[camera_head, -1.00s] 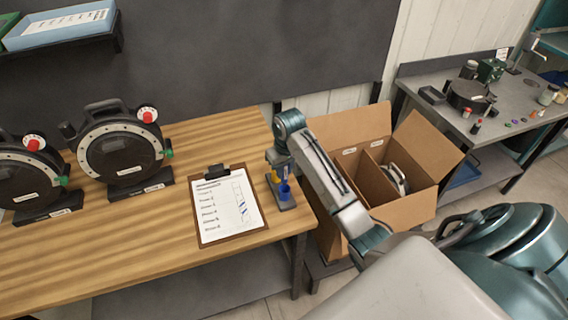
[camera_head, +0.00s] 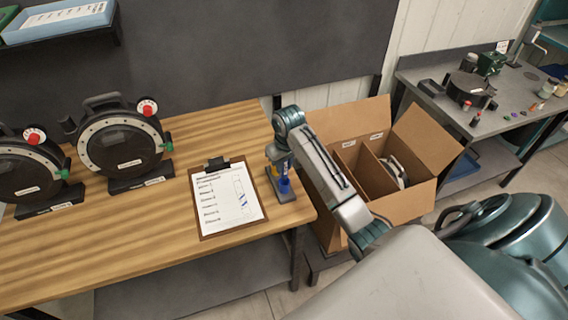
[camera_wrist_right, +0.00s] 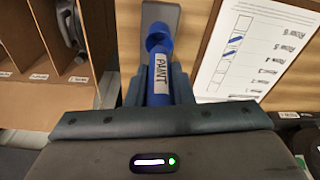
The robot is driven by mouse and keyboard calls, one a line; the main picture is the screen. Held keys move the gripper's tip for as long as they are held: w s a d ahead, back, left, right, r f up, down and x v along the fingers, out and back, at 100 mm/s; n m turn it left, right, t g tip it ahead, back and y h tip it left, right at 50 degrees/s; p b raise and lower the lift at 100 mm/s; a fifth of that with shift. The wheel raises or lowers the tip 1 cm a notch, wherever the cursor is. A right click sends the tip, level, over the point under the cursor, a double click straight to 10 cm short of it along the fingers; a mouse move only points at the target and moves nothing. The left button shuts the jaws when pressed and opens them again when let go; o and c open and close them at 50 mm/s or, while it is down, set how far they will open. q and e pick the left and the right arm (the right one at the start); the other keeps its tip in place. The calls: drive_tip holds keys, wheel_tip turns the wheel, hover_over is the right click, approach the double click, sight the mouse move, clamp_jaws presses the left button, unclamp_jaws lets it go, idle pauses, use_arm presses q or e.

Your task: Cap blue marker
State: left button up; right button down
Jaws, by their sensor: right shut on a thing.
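My right gripper (camera_head: 281,160) is shut on a blue marker (camera_wrist_right: 161,78) with a white "PAINT" label. It holds the marker over the small grey stand (camera_head: 291,196) at the right end of the wooden bench. A blue cap (camera_head: 284,186) sits in that stand, directly below the gripper in the head view. In the right wrist view, the marker's far end overlaps the rounded blue cap (camera_wrist_right: 158,35); whether they touch or the marker is seated cannot be told. My left gripper is out of view.
A clipboard (camera_head: 208,228) with a printed sheet lies just left of the stand. Two round black seed meters (camera_head: 122,150) stand further left on the wooden bench (camera_head: 150,255). An open divided cardboard box (camera_head: 405,205) is close to the right of the bench, beneath my right arm.

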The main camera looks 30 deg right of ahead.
sight(284, 174)
drive_tip(key=shift+f, duration=0.25)
drive_tip(key=shift+f, duration=0.1)
drive_tip(key=shift+f, duration=0.3)
drive_tip(key=shift+f, duration=0.2)
idle(0.3)
drive_tip(key=shift+f, duration=0.3)
drive_tip(key=shift+f, duration=0.2)
drive_tip(key=shift+f, duration=0.3)
drive_tip(key=shift+f, duration=0.75)
idle(1.3)
